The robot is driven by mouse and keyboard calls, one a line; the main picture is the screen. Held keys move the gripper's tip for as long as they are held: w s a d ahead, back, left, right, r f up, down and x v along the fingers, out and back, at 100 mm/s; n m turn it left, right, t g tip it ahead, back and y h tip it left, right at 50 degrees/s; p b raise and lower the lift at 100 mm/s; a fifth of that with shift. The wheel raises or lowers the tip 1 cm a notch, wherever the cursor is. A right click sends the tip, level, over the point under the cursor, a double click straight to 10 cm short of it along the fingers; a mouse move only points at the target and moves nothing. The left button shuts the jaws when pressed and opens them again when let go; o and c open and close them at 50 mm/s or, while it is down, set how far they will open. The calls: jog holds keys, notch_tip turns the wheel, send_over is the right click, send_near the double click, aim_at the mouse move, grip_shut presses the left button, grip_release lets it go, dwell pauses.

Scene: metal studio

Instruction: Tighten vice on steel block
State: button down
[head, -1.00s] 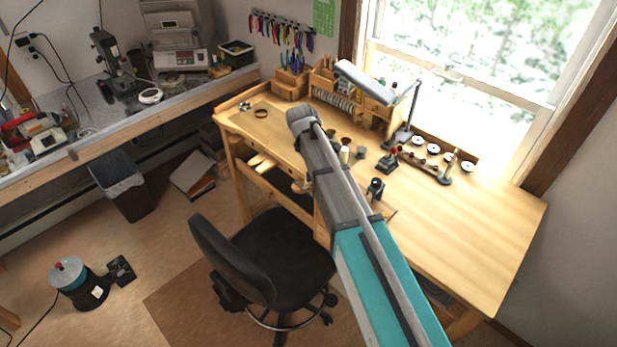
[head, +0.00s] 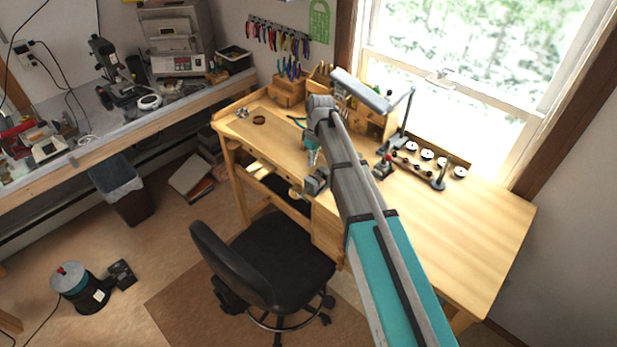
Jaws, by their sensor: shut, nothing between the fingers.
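A small dark grey vice (head: 316,183) appears at the front edge of the wooden workbench (head: 480,240), just left of my forearm. My gripper (head: 312,161) hangs from the far end of my arm, close above or behind the vice. It is small in this view, and I cannot tell whether it touches the vice. It looks shut and empty. The steel block and the vice jaws are too small to make out. My forearm covers part of the bench to the right of the vice.
A lamp (head: 362,91), a wooden organiser (head: 288,90) and a rack of small discs (head: 427,154) stand along the back. The bench's right side is clear. A black chair (head: 262,245) stands in front, and a bin (head: 122,192) is at left.

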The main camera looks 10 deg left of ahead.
aim_at(304, 193)
notch_tip(304, 193, down, 14)
jog(key=s+a+b, duration=0.1)
jog(key=s+b, duration=0.1)
jog(key=b, duration=1.1)
jog(key=shift+a+r, duration=0.2)
jog(key=shift+a, duration=0.1)
jog(key=shift+d+f+b, duration=0.1)
jog(key=shift+d+b, duration=0.15)
jog(key=shift+b, duration=0.05)
dwell(0.3)
